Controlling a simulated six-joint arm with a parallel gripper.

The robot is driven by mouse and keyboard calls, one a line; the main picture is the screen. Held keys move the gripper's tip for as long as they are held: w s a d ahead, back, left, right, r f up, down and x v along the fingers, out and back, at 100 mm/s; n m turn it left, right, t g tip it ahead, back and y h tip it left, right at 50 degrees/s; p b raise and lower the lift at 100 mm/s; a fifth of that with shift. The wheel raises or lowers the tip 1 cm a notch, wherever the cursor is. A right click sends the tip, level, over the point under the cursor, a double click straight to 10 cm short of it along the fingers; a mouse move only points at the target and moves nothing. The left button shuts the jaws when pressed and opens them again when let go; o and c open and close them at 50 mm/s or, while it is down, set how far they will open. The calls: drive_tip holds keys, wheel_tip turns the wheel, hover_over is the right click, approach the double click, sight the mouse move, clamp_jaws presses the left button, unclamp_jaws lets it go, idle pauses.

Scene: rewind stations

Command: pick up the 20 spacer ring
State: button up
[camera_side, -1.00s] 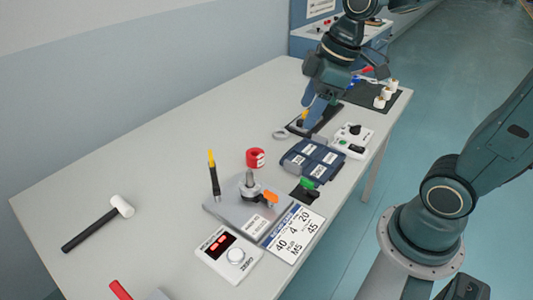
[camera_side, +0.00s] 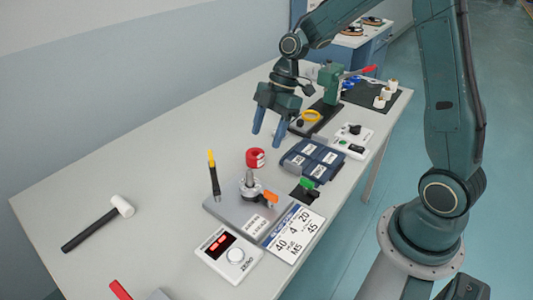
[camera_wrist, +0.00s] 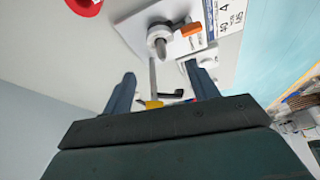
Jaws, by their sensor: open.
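My gripper (camera_side: 268,138) is open and empty, held above the table behind the metal fixture, with its fingers pointing down. In the wrist view its two fingers (camera_wrist: 160,88) stand apart with nothing held. I cannot tell which thing is the 20 spacer ring. A dark blue tray (camera_side: 312,160) of several labelled compartments lies to the right of my gripper; its labels are too small to read. A red ring (camera_side: 256,157) stands near the fixture plate and shows partly in the wrist view (camera_wrist: 85,5). A yellow ring (camera_side: 311,116) lies on the black press base.
The fixture plate (camera_side: 232,212) carries a spindle and an orange handle. A black-and-yellow tool (camera_side: 213,178) stands upright beside it. A readout box (camera_side: 228,253), number card (camera_side: 293,235) and white switch box (camera_side: 353,139) are nearby. A mallet (camera_side: 98,222) lies left. Table between is clear.

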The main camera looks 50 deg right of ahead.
drive_tip(key=shift+w+f, duration=0.1)
drive_tip(key=shift+f, duration=0.1)
approach(247, 192)
drive_tip(key=shift+w+d+f, duration=0.35)
drive_tip(key=shift+d+f, duration=0.15)
drive_tip(key=shift+f, duration=0.25)
drive_tip(key=shift+w+d+f, duration=0.4)
drive_tip(key=shift+d+f, duration=0.1)
drive_tip(key=shift+f, duration=0.25)
drive_tip(key=shift+f, duration=0.1)
drive_tip(key=shift+x, duration=2.5)
drive_tip(key=c, duration=0.7)
